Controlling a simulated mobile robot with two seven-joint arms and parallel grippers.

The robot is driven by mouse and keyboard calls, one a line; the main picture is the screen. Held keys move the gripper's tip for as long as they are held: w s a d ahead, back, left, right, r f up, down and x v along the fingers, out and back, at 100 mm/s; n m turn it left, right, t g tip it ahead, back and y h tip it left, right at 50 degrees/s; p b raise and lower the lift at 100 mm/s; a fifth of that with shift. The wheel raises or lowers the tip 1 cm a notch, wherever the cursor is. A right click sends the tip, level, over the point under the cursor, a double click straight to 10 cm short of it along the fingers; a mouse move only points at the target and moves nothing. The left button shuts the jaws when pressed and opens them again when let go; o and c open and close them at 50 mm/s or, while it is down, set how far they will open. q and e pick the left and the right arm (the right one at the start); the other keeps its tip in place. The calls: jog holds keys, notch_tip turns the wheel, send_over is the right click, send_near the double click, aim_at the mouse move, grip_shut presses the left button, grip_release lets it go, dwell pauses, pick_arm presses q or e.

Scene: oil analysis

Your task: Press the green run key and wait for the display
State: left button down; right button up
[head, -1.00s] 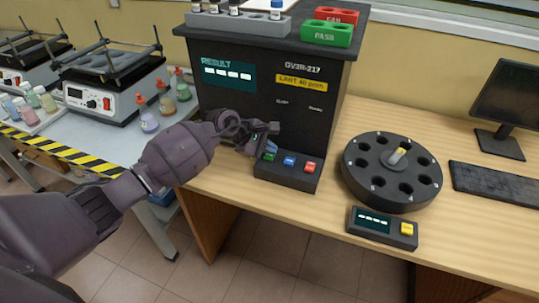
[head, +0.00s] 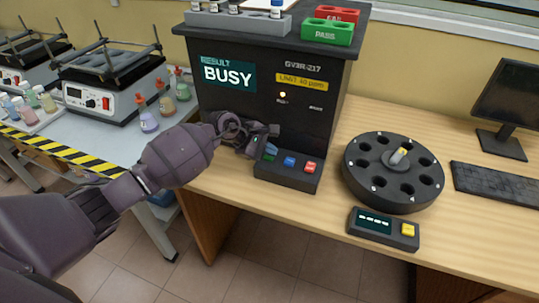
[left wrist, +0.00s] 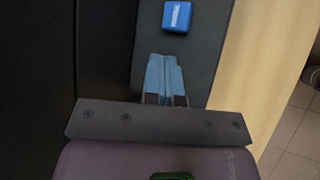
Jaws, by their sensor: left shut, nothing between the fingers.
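The black analyser (head: 300,125) stands on the wooden bench. Its result display (head: 228,75) reads BUSY, and a small yellow lamp (head: 283,95) is lit on its front. The key panel (head: 286,180) at its foot has a green run key (head: 269,156), a blue key (head: 290,161) and a red key (head: 310,167). My left gripper (head: 268,149) is shut and empty, at the green key; I cannot tell whether it touches the key. In the left wrist view its light blue fingers (left wrist: 165,78) lie together over the panel, near the blue key (left wrist: 176,16). My right gripper is out of view.
A black carousel (head: 392,172) and a small display box with a yellow key (head: 407,230) stand right of the panel. A vial rack (head: 238,22) and green and red holders (head: 327,32) sit on the analyser. Shakers and bottles stand left.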

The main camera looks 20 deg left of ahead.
aim_at(269, 157)
pick_arm(q)
jog(key=shift+f, duration=0.15)
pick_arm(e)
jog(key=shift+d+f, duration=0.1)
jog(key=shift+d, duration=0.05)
pick_arm(q)
jog(key=shift+r+p, duration=0.35)
jog(key=shift+r, duration=0.6)
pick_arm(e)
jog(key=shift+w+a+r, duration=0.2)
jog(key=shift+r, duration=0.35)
pick_arm(q)
jog(key=shift+r, duration=0.1)
jog(key=shift+r+p, duration=0.4)
jog(key=shift+r, duration=0.55)
jog(key=shift+r+p, duration=0.55)
jog(key=shift+r, duration=0.95)
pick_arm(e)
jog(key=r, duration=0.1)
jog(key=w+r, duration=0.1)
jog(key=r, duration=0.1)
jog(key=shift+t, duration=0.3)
pick_arm(q)
jog(key=shift+f, duration=0.1)
